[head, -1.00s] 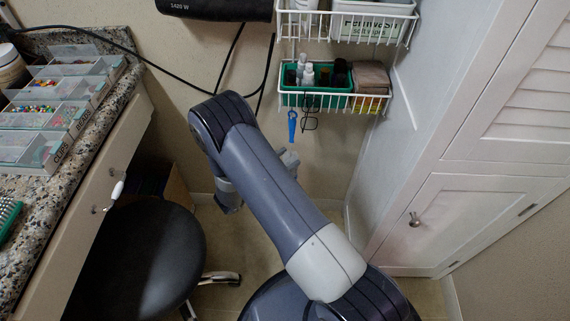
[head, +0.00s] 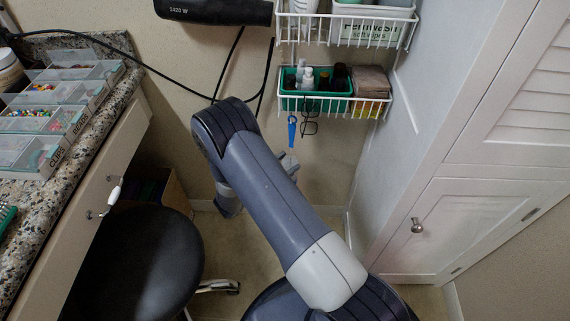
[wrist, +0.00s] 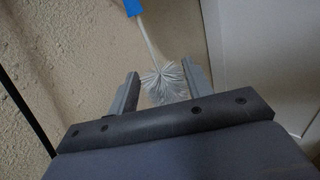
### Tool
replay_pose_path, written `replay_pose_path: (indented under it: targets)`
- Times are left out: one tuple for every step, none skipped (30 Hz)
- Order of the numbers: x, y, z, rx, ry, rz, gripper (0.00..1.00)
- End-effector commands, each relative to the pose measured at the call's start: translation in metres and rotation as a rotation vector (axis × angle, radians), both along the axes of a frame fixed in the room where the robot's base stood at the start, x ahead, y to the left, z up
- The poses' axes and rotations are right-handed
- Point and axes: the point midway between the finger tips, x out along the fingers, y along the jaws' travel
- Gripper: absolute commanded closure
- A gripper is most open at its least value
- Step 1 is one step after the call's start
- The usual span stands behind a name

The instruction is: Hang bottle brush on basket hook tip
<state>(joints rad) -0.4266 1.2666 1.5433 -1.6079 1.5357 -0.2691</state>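The bottle brush has a blue handle (head: 292,131), which hangs upright just below the front of the lower wire basket (head: 340,112) in the head view. The hook itself is too small to make out there. In the wrist view the blue handle (wrist: 132,7) is at the top, and a thin white shaft leads down to the white bristles (wrist: 163,82). My gripper (wrist: 160,85) is open, with a finger on either side of the bristles. I cannot tell whether they touch. In the head view my gripper (head: 290,163) is below the handle, partly hidden by my arm.
Dark-framed glasses (head: 310,118) hang right beside the handle. The lower basket holds a green bin (head: 315,104) of bottles. A white cabinet (head: 470,220) stands at right. A counter (head: 105,120) with trays and a black stool (head: 140,262) are at left. Black cords hang behind my arm.

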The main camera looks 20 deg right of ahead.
Motion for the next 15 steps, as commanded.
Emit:
replay_pose_path:
  targets:
    - [0.0000,0.0000,0.0001,0.000,0.000,0.000,0.48]
    - [0.0000,0.0000,0.0001,0.000,0.000,0.000,0.46]
    - [0.0000,0.0000,0.0000,0.000,0.000,0.000,0.42]
    - [0.0000,0.0000,0.0000,0.000,0.000,0.000,0.40]
    - [0.0000,0.0000,0.0000,0.000,0.000,0.000,0.37]
    - [0.0000,0.0000,0.0000,0.000,0.000,0.000,0.34]
    - [0.0000,0.0000,0.0000,0.000,0.000,0.000,0.32]
    - [0.0000,0.0000,0.0000,0.000,0.000,0.000,0.29]
    - [0.0000,0.0000,0.0000,0.000,0.000,0.000,0.28]
    - [0.0000,0.0000,0.0000,0.000,0.000,0.000,0.28]
    - [0.0000,0.0000,0.0000,0.000,0.000,0.000,0.28]
    - [-0.0001,0.0000,0.0000,0.000,0.000,0.000,0.28]
    - [-0.0001,0.0000,0.0000,0.000,0.000,0.000,0.28]
    - [-0.0001,0.0000,-0.0001,0.000,0.000,0.000,0.28]
    - [-0.0003,0.0006,0.0000,0.000,0.000,0.000,0.28]
